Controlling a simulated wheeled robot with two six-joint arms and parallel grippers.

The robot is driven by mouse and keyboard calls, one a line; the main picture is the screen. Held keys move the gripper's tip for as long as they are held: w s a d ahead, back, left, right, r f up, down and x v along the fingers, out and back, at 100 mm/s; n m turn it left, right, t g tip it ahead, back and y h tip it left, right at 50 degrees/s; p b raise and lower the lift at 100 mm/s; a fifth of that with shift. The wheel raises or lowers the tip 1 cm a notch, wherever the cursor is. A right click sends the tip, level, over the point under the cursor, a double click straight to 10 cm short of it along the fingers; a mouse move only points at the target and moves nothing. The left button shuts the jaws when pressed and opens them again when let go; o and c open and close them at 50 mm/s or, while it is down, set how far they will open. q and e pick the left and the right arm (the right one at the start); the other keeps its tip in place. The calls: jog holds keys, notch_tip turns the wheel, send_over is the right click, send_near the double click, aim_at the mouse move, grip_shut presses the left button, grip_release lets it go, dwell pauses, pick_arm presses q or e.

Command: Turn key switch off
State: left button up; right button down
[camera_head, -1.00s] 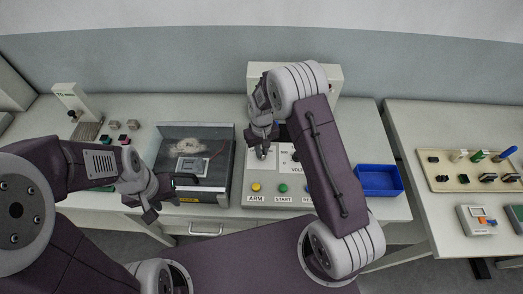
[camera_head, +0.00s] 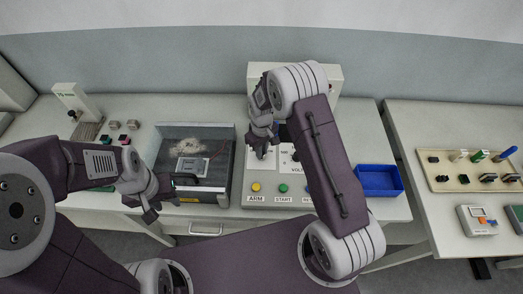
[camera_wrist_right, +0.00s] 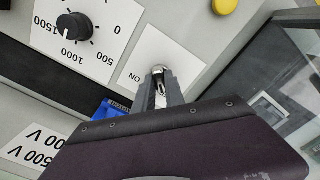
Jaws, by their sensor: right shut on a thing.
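The key switch (camera_wrist_right: 158,71) is a small metal barrel on a white label marked "ON" in the right wrist view. My right gripper (camera_wrist_right: 160,90) is shut on the key, with its fingers pointing at the switch. The key itself is mostly hidden between the fingers. In the head view my right gripper (camera_head: 262,150) is over the left part of the control panel (camera_head: 250,190), above the ARM button. My left gripper (camera_head: 152,208) hangs in front of the bench, beside the clear-covered box; whether its fingers are apart is unclear.
The panel has a yellow ARM button (camera_head: 256,187), a green START button (camera_head: 283,188) and a black voltage knob (camera_wrist_right: 74,26). A covered box (camera_head: 190,165) stands left of the panel. A blue tray (camera_head: 379,181) lies to the right.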

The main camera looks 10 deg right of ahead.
jog(key=shift+w+r, duration=0.15)
jog(key=shift+w, duration=0.05)
jog(key=c, duration=1.5)
grip_release()
jog(key=shift+o, duration=0.5)
jog(key=shift+s, duration=0.15)
jog(key=shift+r, duration=0.3)
notch_tip(320, 180, up, 8)
jog(key=shift+f+b, duration=0.1)
jog(key=shift+b, duration=0.65)
jog(key=shift+r, duration=0.3)
jog(key=shift+d, duration=0.1)
